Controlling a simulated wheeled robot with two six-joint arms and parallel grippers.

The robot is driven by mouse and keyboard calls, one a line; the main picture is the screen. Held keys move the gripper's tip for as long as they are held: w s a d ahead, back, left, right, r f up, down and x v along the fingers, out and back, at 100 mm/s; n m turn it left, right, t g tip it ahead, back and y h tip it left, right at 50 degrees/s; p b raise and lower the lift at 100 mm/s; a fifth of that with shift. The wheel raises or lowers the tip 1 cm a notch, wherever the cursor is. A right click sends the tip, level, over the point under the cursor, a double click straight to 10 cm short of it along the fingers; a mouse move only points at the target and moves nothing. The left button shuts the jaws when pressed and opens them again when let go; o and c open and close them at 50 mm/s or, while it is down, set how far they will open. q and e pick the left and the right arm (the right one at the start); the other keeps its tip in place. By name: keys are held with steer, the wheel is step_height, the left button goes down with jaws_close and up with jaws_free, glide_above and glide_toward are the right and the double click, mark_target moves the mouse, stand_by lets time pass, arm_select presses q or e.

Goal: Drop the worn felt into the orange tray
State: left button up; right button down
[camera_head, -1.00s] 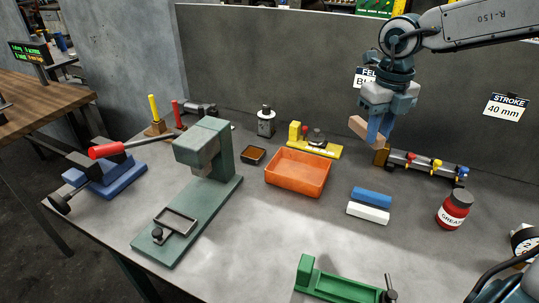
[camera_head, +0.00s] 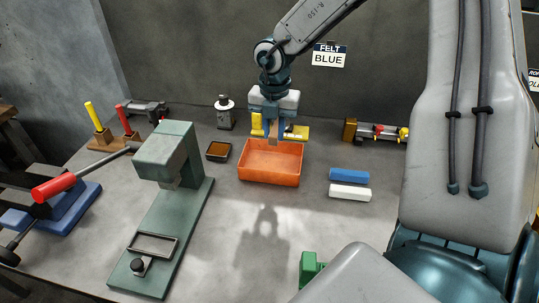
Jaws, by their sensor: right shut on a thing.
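The orange tray (camera_head: 270,178) stands empty, as far as I can see, on the grey bench near the middle. My right gripper (camera_head: 271,138) is above the tray's back part, pointing down. It is shut on a tan block-shaped piece, the worn felt (camera_head: 272,132), which shows between the fingers. The felt appears to be at or just above the tray's rim; the exact gap is hard to tell. My left gripper is out of view.
A blue block (camera_head: 349,175) and a white block (camera_head: 350,192) lie right of the tray. A green press (camera_head: 168,150) and a small dark dish (camera_head: 218,151) stand left of it. A yellow fixture (camera_head: 296,132) is behind. My arm fills the right side.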

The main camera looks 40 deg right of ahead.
steer(key=shift+s+f, duration=0.1)
steer(key=shift+f, duration=0.95)
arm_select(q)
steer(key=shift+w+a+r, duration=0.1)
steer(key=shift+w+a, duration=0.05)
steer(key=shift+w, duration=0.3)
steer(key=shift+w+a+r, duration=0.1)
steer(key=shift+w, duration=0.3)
